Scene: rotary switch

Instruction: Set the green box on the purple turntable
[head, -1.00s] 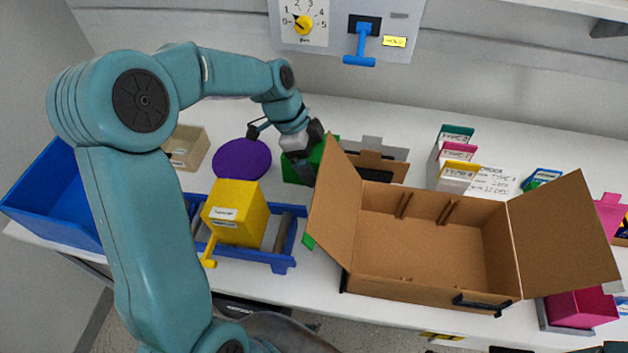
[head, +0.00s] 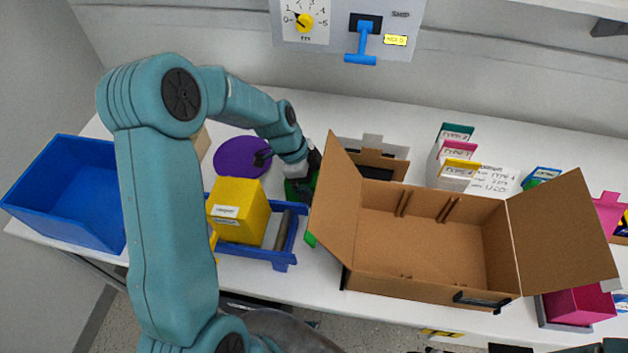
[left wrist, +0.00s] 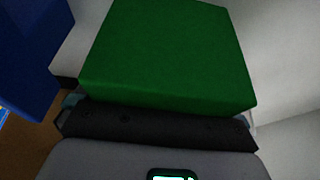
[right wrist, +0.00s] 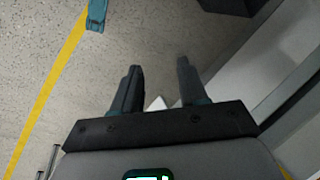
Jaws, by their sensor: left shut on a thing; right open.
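The green box (left wrist: 168,55) fills the middle of the left wrist view, close against my left gripper, which hides its lower part. In the head view a small part of the green box (head: 293,188) shows beside my left gripper (head: 300,178), which is shut on it. The purple turntable (head: 236,157) is a flat disc on the table just left of the gripper, and part of the gripper overlaps its right edge. My right gripper (right wrist: 158,88) is open and empty in the right wrist view, over the floor.
A yellow box (head: 238,205) sits in a blue tray (head: 283,259) in front of the turntable. An open cardboard box (head: 430,285) stands close on the right. A blue bin (head: 70,195) is at far left. A panel with a yellow dial (head: 305,22) is behind.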

